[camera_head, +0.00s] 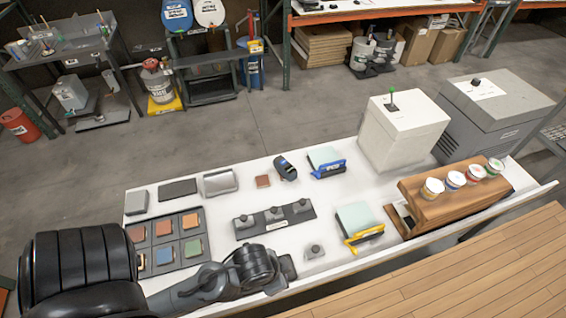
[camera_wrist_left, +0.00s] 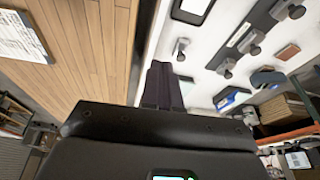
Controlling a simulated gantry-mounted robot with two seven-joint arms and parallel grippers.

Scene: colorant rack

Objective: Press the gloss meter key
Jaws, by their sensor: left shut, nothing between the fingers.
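A small grey block with a round dark knob (camera_head: 315,251) stands alone near the table's front edge; it also shows in the left wrist view (camera_wrist_left: 181,48). A dark bar with three similar knobs (camera_head: 275,218) lies behind it. No readable label tells me which is the gloss meter key. A dark blue handheld device (camera_head: 285,168) sits farther back. My left gripper (camera_head: 288,271) is just left of the single knob, apart from it in the picture. Its fingers are together and empty in the left wrist view (camera_wrist_left: 162,84). My right gripper is not in view.
Green-topped panels in a yellow holder (camera_head: 364,233) and a blue holder (camera_head: 328,168) stand to the right. A wooden rack (camera_head: 425,211) with several paint cups is beyond them. A tray of coloured tiles (camera_head: 152,263) is on the left. Two large boxes stand at the back right.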

